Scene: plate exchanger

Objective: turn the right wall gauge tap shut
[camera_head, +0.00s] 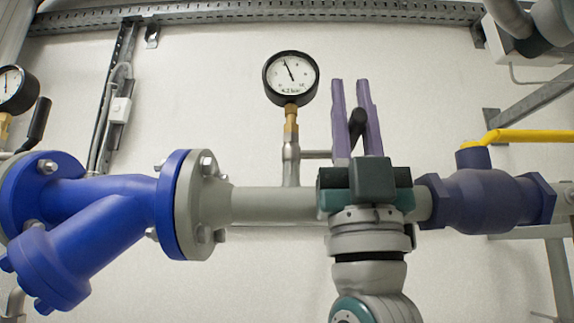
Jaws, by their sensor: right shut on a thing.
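The right wall gauge (291,77), a round white dial with a black rim, stands on a brass fitting above a thin grey riser. A short stub runs right from the riser towards the tap's black handle (355,126), which stands up, tilted slightly right. My right gripper (350,84), with two purple fingers pointing up, is shut on this handle, one finger to each side of it. The fingers and the gripper body hide the handle's lower part and the tap's joint. My left gripper is not in view.
A grey pipe (272,204) runs behind my right wrist. A blue strainer (100,215) is at left, a dark blue valve with a yellow lever (530,136) at right. Another gauge (14,89) with a black tap handle (39,122) is at far left. The wall above is mostly clear.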

